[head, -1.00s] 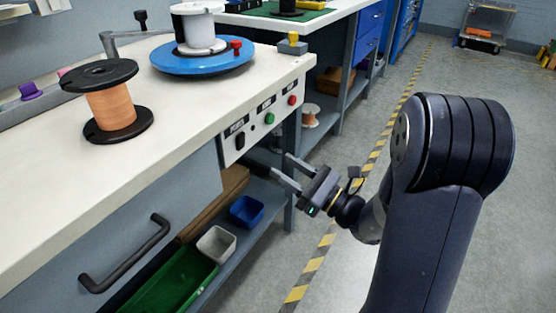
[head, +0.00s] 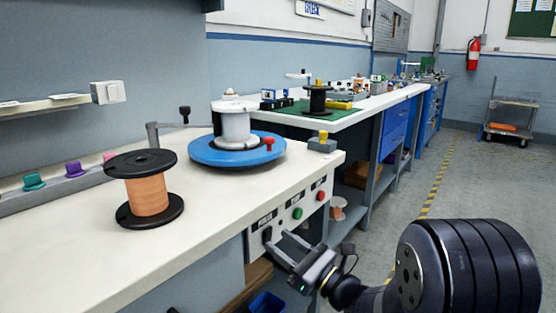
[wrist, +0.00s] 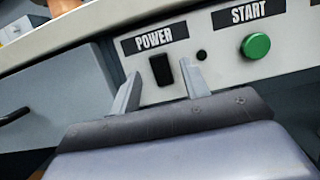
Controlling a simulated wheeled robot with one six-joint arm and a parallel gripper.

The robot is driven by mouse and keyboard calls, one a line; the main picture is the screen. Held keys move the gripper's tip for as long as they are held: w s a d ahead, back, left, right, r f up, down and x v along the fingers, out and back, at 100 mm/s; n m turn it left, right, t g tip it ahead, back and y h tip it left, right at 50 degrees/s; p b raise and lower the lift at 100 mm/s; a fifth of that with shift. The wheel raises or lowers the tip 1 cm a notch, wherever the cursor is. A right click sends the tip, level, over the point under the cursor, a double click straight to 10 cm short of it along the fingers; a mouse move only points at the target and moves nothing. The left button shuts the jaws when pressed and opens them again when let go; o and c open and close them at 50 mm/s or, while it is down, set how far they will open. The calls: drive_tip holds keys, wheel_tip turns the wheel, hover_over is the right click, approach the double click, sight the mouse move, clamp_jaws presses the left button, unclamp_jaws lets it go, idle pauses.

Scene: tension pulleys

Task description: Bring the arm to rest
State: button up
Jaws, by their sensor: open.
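My gripper (head: 287,248) is open and empty in front of the bench's control panel in the head view. In the wrist view its two fingers (wrist: 160,88) stand apart, pointing at the panel (wrist: 215,75). The black power switch (wrist: 161,70) shows between and beyond the fingertips, under the POWER label. The green start button (wrist: 256,46) is to its right. I cannot tell whether a fingertip touches the panel. My dark arm reaches in from the lower right of the head view.
The white bench (head: 215,215) carries a copper wire spool (head: 148,195) and a blue turntable (head: 205,150) with a white spool (head: 236,125). A red button (head: 320,195) is at the panel's right. A blue bin (head: 267,304) is below. The aisle floor (head: 400,220) at right is open.

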sight(270, 231)
drive_tip(key=shift+x, duration=0.85)
drive_tip(key=shift+w+a+r, duration=0.15)
drive_tip(key=shift+a+r, duration=0.1)
drive_tip(key=shift+d+p, duration=0.1)
drive_tip(key=shift+p, duration=0.35)
drive_tip(key=shift+f, duration=0.1)
drive_tip(key=shift+f+b, duration=0.2)
drive_tip(key=shift+b, duration=0.3)
drive_tip(key=p+v, duration=0.2)
drive_tip(key=v, duration=0.9)
drive_tip(key=x, duration=0.7)
drive_tip(key=b+x, duration=0.1)
drive_tip(key=x, duration=0.3)
drive_tip(key=shift+r, duration=0.45)
drive_tip(key=g+h+p, duration=0.1)
drive_tip(key=p, duration=0.2)
drive_tip(key=g+h+p, duration=0.1)
drive_tip(key=p, duration=0.3)
drive_tip(key=shift+r, duration=0.35)
